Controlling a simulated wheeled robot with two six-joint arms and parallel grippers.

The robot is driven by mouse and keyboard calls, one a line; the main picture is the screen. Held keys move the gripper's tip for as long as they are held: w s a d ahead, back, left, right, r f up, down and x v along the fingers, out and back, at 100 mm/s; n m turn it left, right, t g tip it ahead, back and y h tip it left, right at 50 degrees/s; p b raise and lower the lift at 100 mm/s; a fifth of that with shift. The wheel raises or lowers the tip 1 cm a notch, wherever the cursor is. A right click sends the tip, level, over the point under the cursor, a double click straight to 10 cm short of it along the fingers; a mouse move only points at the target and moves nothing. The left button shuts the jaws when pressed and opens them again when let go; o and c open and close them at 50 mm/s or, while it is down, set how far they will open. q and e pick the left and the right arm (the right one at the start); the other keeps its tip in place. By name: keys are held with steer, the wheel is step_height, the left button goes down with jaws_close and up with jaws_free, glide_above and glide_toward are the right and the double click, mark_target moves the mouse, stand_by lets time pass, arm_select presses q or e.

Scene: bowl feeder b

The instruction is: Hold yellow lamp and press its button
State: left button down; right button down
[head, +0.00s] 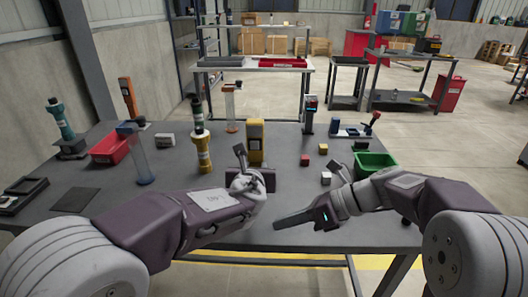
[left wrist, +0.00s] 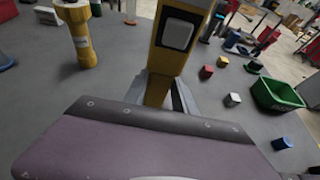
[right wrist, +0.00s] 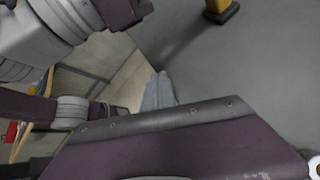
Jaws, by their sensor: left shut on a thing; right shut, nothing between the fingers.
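The yellow lamp (head: 255,140) stands upright near the middle of the table, with a pale button in a dark frame (left wrist: 178,35) facing me in the left wrist view. My left gripper (left wrist: 162,95) is shut on the lamp's lower part; its body hides the grip in the head view. My right gripper (head: 282,222) is shut and empty, low over the front of the table and pointing left, apart from the lamp. In the right wrist view its closed fingertips (right wrist: 160,90) show, and a yellow post on a dark foot (right wrist: 221,10) appears at the top.
A yellow bottle-like post (head: 203,150) stands left of the lamp. Small red (head: 305,160), yellow and white cubes lie to its right, before a green bin (head: 375,165). A red bin (head: 110,148) is at left.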

steer(key=w+d+r+m+t+y, duration=0.2)
steer(key=w+r+m+y, duration=0.1)
steer(key=w+r+m, duration=0.4)
steer(key=m+t+y, duration=0.1)
steer(key=m+y, duration=0.2)
steer(key=m, duration=0.4)
glide_toward(255, 145)
steer(key=s+d, duration=0.2)
steer(key=shift+s+d+f, duration=0.1)
steer(key=shift+d+f, duration=0.2)
steer(key=shift+a, duration=0.1)
steer(key=x, duration=1)
steer(key=shift+r, duration=0.1)
